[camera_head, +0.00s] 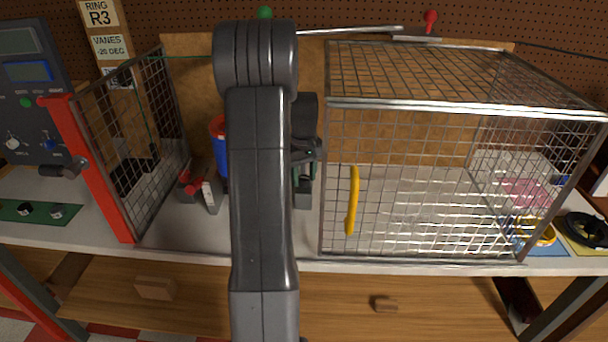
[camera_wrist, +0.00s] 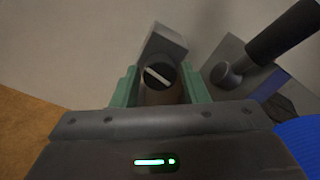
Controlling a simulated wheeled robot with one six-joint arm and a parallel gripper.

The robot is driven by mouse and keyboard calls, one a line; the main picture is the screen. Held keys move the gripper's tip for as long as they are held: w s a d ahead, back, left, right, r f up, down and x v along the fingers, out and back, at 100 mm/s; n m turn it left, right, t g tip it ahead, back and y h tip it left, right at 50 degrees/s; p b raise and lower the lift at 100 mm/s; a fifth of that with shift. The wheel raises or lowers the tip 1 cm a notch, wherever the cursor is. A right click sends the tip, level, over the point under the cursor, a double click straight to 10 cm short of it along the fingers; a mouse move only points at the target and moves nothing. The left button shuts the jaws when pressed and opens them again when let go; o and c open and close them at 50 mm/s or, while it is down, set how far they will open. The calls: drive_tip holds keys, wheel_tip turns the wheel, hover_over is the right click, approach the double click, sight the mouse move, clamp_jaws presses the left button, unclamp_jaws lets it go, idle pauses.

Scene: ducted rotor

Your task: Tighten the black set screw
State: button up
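In the wrist view, a dark round screw face (camera_wrist: 158,76) with a pale straight slot shows between my gripper's two green fingers (camera_wrist: 161,84). It looks like the black set screw. One finger stands on each side of it, very close. I cannot tell whether they touch it. A grey block (camera_wrist: 166,41) lies just beyond the screw. In the head view, my gripper (camera_head: 303,172) is mostly hidden behind my own arm, low over the bench inside the open bay. The screw is hidden there.
A black-handled lever (camera_wrist: 280,34) stands on a grey block right of my fingers. A blue part (camera_wrist: 300,138) is at lower right. A red-edged mesh gate (camera_head: 93,170) stands left, and a wire cage (camera_head: 460,103) with a yellow handle (camera_head: 352,200) right. A red-and-white item (camera_head: 208,194) sits nearby.

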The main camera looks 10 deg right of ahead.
drive_tip(key=c, duration=0.6)
drive_tip(key=shift+m, duration=0.3)
drive_tip(key=m, duration=0.7)
drive_tip(key=shift+r, duration=0.1)
drive_tip(key=m, duration=0.4)
drive_tip(key=shift+w, duration=0.1)
drive_tip(key=shift+m, duration=1.8)
